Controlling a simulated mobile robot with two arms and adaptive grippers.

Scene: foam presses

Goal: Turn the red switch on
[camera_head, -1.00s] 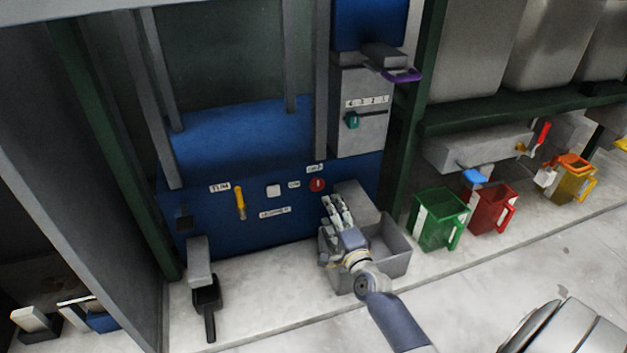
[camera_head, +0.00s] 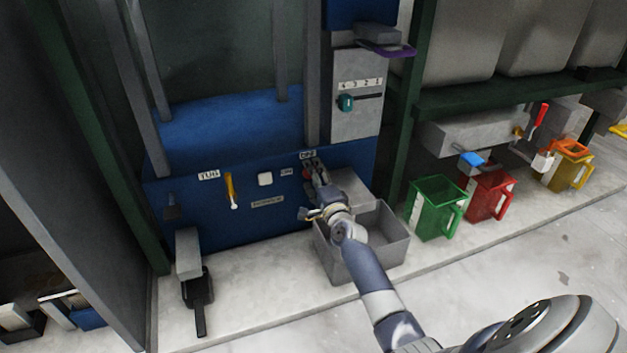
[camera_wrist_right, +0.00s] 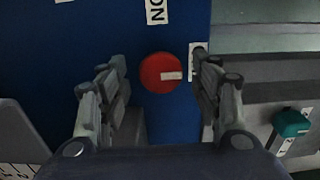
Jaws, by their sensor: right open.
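The red switch (camera_wrist_right: 161,73) is a round red knob with a small white mark, on the blue front panel (camera_wrist_right: 100,22) of the press. In the right wrist view it sits between and just beyond my open fingers, apart from both. An "ON" label (camera_wrist_right: 157,11) is beside it. In the head view the switch (camera_head: 307,174) is mostly hidden by my right gripper (camera_head: 314,170), which is right at the panel. My left gripper is not in view.
A yellow-handled lever (camera_head: 230,188) and a white button (camera_head: 265,179) are left of the switch. A grey bin (camera_head: 385,262) stands below my right arm. A teal knob (camera_head: 345,103) is on the grey box above. Green (camera_head: 432,210) and red (camera_head: 487,195) jugs stand right.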

